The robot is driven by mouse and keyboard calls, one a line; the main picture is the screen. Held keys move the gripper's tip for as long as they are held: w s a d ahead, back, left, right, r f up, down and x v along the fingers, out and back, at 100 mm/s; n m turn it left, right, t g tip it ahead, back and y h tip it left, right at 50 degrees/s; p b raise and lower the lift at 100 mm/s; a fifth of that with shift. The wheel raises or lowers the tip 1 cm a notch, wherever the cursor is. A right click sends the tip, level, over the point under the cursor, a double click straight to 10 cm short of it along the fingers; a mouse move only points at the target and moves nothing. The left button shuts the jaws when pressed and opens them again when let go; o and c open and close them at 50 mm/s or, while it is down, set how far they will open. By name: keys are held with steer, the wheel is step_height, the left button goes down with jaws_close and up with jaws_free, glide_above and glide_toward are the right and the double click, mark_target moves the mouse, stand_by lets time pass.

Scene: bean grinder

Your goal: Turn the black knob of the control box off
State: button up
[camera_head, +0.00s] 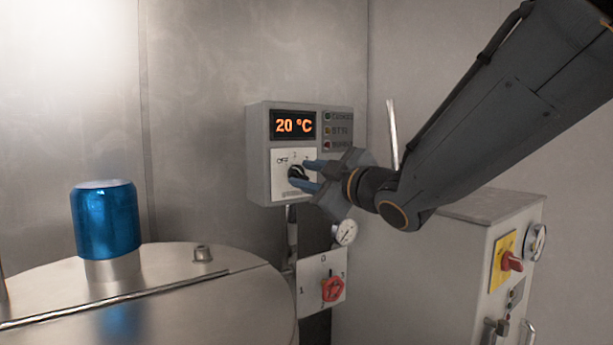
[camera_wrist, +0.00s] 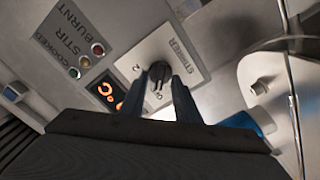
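The control box (camera_head: 258,160) is a grey box on the metal wall, with an orange "20 °C" display (camera_head: 293,125). Its black knob (camera_head: 297,173) sits on a white plate below the display, with "OFF" printed at the plate's upper left. In the wrist view the knob (camera_wrist: 159,74) lies between the two fingertips. My gripper (camera_head: 310,174) is open, with its blue fingers on either side of the knob. I cannot tell whether they touch it. The fingers partly cover the knob and plate, so its setting is not clear.
A pressure gauge (camera_head: 344,232) and a red switch (camera_head: 332,289) on a white plate are below the box. A metal vessel lid (camera_head: 150,300) with a blue cap (camera_head: 106,220) is at lower left. A grey cabinet (camera_head: 455,265) stands at right.

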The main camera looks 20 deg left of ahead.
steer(key=v, duration=0.7)
steer(key=shift+s+d+b, duration=0.25)
steer(key=shift+s+b, duration=0.05)
steer(key=shift+b, duration=0.05)
steer(key=w+d+f+m+g+h+p, duration=0.2)
steer(key=d+f+m+h, duration=1)
steer(key=d+f, duration=0.95)
steer(key=s+d+f+m+g+h+p, duration=0.1)
steer(key=s+d+f+m+g, duration=0.2)
steer(key=s+f, duration=0.3)
steer(key=s+d+f+m+g+p, duration=0.1)
steer(key=s+d+f+m+g, duration=0.3)
steer(key=s, duration=1.1)
steer(key=d+f+g, duration=0.2)
steer(key=shift+d+g+h, duration=0.2)
steer(key=shift+g+h, duration=0.1)
steer(key=shift+h, duration=0.1)
